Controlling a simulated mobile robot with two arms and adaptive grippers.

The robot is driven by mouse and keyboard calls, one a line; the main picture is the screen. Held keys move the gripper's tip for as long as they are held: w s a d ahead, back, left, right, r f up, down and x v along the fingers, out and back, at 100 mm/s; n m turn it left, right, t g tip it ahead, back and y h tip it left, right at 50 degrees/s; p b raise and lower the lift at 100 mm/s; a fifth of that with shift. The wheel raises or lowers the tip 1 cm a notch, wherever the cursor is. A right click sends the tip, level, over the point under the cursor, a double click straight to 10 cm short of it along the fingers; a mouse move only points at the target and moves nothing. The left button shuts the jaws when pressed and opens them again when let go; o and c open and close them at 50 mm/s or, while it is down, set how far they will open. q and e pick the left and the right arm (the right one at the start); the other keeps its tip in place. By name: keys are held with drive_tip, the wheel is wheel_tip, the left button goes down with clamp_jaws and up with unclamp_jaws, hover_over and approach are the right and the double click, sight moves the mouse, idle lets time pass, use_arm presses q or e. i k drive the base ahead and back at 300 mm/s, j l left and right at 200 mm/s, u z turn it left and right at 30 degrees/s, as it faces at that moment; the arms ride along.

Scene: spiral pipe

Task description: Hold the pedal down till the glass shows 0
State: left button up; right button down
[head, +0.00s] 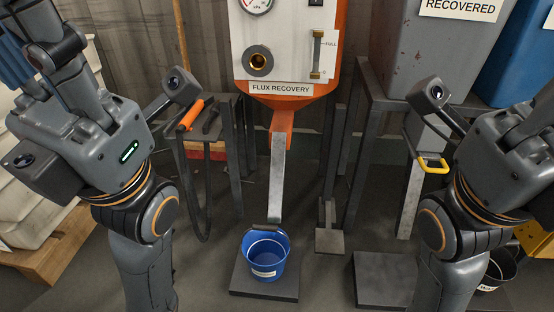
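The flux recovery unit (283,60) stands at the top centre, white with orange edging. Its sight glass (316,55) is an upright tube with brass ends and a FULL mark near its top; I cannot read its level. A flat grey pedal plate (329,241) sits low at the front, below a dark upright bar. Nothing of mine touches it. My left arm folds up at the left and my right arm at the right, both well away from the pedal. Neither pair of fingertips shows clearly, so I cannot tell if they are open.
A blue bucket (265,252) stands on a dark slab under the metal chute (277,185). Another dark slab (385,279) lies right of the pedal. A grey RECOVERED bin (430,60) stands behind.

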sight(328, 240)
drive_tip(key=i+j+z, duration=0.55)
drive_tip(key=j, duration=0.15)
drive_tip(key=j+z, duration=0.25)
drive_tip(key=i+j, duration=0.05)
drive_tip(key=j, duration=0.1)
